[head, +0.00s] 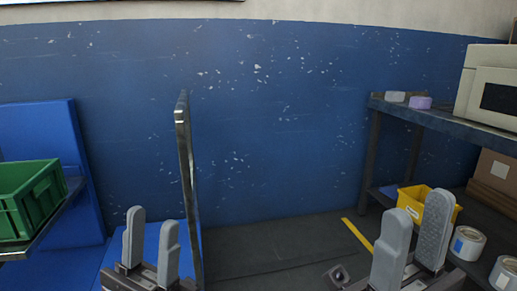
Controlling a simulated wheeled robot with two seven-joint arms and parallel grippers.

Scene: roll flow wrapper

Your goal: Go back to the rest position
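My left gripper (151,245) shows at the bottom left of the head view, its two grey fingers upright and apart with nothing between them. My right gripper (412,243) shows at the bottom right, its grey fingers also apart and empty. Both grippers point up and away from me. The left one stands just left of an upright metal-edged panel in the picture. The right one appears in front of a yellow bin and the shelf unit. The arms behind both grippers are mostly cut off by the lower edge.
A green crate (28,200) sits on a rack at the left. An upright panel (187,180) stands left of centre. At right, a shelf (450,124) carries a beige machine (489,85); below are a yellow bin (449,208), rolls (467,243) and cardboard boxes (494,172). The middle floor is clear.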

